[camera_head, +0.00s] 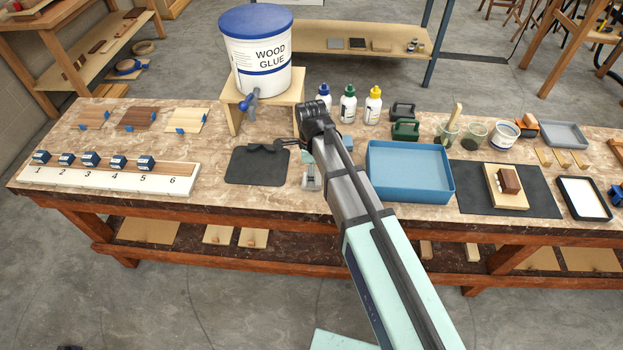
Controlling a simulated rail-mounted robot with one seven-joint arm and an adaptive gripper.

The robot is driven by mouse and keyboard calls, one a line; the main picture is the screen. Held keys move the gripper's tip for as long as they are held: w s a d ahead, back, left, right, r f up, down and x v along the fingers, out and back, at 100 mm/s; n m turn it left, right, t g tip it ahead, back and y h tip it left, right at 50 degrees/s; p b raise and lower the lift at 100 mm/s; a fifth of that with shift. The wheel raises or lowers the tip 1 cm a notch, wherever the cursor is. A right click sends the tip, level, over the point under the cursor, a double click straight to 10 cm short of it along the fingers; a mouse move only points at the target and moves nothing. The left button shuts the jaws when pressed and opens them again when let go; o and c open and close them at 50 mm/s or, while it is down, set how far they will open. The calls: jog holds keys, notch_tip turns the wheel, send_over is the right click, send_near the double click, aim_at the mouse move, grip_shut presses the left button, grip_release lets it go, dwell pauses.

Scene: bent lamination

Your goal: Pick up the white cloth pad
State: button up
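A flat white rectangular piece (582,197) lies in a shallow black tray (603,213) at the right end of the bench. It may be the white cloth pad, but I cannot tell its material from here. My gripper (284,146) is near the middle of the bench, to the left of my arm's wrist and above the dark mat (258,168), far to the left of the white piece. It is small and dark against the mat, so its finger opening is unclear. A pale patch beside my wrist is mostly hidden by my arm.
A wood glue bucket (259,55) stands on a wooden stand (285,98) behind my gripper. A blue tray (448,192), a dark mat with a wooden block (508,180), cups (475,133) and glue bottles (348,105) crowd the right.

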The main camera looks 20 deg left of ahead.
jog(key=shift+f+p, duration=0.45)
jog(key=shift+f, duration=1.2)
jog(key=c, duration=1)
jog(key=shift+r, duration=0.1)
jog(key=shift+r+b, duration=2.2)
jog(key=shift+r, duration=7.75)
jog(key=shift+c, duration=0.6)
